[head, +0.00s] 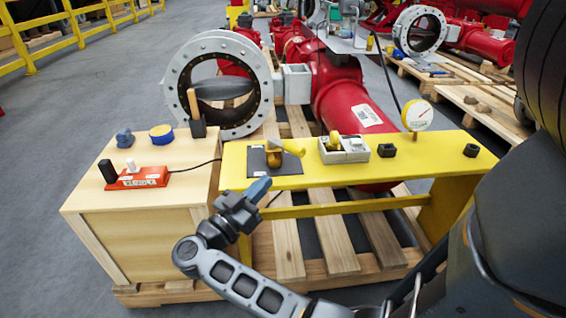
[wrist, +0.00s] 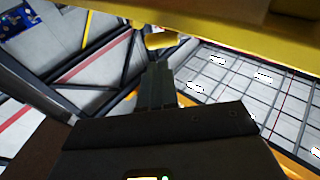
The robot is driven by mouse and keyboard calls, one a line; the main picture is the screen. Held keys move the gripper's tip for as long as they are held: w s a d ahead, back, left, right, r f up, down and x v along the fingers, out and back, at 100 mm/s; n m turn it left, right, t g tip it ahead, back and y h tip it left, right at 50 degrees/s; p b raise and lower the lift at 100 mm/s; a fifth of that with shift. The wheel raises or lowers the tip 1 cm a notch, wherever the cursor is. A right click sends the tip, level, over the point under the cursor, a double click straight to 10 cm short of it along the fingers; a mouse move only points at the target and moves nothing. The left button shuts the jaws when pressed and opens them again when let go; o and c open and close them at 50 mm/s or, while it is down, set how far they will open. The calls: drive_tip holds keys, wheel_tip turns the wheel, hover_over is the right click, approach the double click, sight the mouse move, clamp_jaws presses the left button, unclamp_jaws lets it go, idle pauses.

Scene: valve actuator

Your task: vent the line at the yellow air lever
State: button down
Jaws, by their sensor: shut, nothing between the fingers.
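The yellow air lever (head: 293,148) sits on a brass-coloured valve body (head: 273,154) on a dark plate (head: 256,163) on the yellow bench. Its handle points to the right in the head view. My gripper (head: 260,187) is shut and empty, in front of the bench's front edge, nearer the camera than the lever and apart from it. In the wrist view the closed fingers (wrist: 158,76) point up the picture. A yellow piece (wrist: 161,38) shows just beyond their tips; I cannot tell whether it is the lever.
The yellow bench (head: 440,150) also bears a grey box (head: 345,150) with a yellow knob, small black blocks and a round gauge (head: 416,115). A wooden crate (head: 150,238) at left holds a red switch box (head: 141,178). A red valve assembly (head: 345,95) stands behind the bench.

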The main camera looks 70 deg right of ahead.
sight(295, 154)
drive_tip(key=b+x, duration=0.1)
drive_tip(key=x, duration=0.8)
drive_tip(key=shift+b, duration=0.3)
drive_tip(key=shift+s+r+p, duration=0.1)
drive_tip(key=shift+p, duration=0.3)
drive_tip(key=p, duration=0.1)
drive_tip(key=n+t+p, duration=0.1)
drive_tip(key=t+p, duration=0.1)
drive_tip(key=shift+s+d+r+h, duration=0.25)
drive_tip(key=shift+s+d+h, duration=0.05)
drive_tip(key=shift+s+h, duration=0.1)
drive_tip(key=n+t+p, duration=0.1)
drive_tip(key=t+p, duration=0.1)
drive_tip(key=s+d+n+t+p, duration=0.1)
drive_tip(key=t+p, duration=0.1)
drive_tip(key=shift+h, duration=0.4)
drive_tip(key=n+t+p, duration=0.1)
drive_tip(key=d+n+t+p, duration=0.1)
drive_tip(key=t, duration=0.1)
drive_tip(key=s+t+p, duration=0.1)
drive_tip(key=shift+d+f+n, duration=0.15)
drive_tip(key=shift+d+n, duration=0.25)
drive_tip(key=n+t, duration=0.1)
drive_tip(key=t, duration=0.1)
drive_tip(key=d+n+t+y, duration=0.1)
drive_tip(key=shift+s+d+f+t+p, duration=0.15)
drive_tip(key=shift+d+t+p, duration=0.05)
drive_tip(key=shift+t+p, duration=0.2)
drive_tip(key=shift+d, duration=0.55)
drive_tip(key=shift+s, duration=0.1)
